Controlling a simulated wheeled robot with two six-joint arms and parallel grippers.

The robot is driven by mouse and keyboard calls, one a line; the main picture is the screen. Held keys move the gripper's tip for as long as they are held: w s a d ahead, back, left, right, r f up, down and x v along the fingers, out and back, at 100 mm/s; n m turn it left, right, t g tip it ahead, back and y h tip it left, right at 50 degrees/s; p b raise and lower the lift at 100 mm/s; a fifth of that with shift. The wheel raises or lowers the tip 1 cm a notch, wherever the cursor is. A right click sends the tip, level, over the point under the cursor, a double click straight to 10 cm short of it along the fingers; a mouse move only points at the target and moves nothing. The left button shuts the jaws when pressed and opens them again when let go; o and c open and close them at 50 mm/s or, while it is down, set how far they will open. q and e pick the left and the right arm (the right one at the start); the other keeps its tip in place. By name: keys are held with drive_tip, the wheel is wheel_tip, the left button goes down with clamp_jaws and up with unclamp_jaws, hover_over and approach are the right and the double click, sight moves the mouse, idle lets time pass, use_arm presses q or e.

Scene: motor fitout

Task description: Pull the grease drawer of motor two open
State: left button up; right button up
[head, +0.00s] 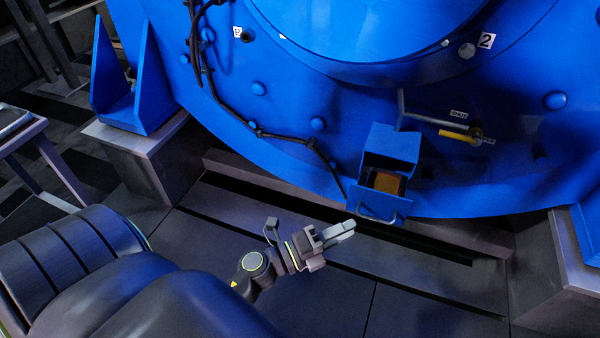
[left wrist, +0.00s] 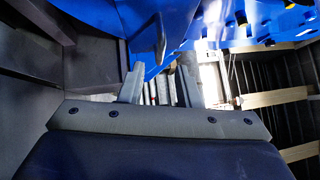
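The big blue motor (head: 330,105) fills the upper head view, with a "2" plate (head: 486,41). Low on it is a blue drawer housing (head: 393,143). The grease drawer (head: 400,205) stands out from it, with orange-brown contents (head: 388,183) showing inside. My right gripper is not seen.
A grey pipe and a yellow valve lever (head: 458,137) with small labels are right of the housing. A black cable (head: 290,138) runs down the motor's face. Grey plinths (head: 140,150) and dark floor channels lie below. A metal table (head: 20,130) is at far left.

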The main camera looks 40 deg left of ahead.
use_arm(q)
drive_tip(key=v, duration=1)
drive_tip(key=shift+r, duration=0.1)
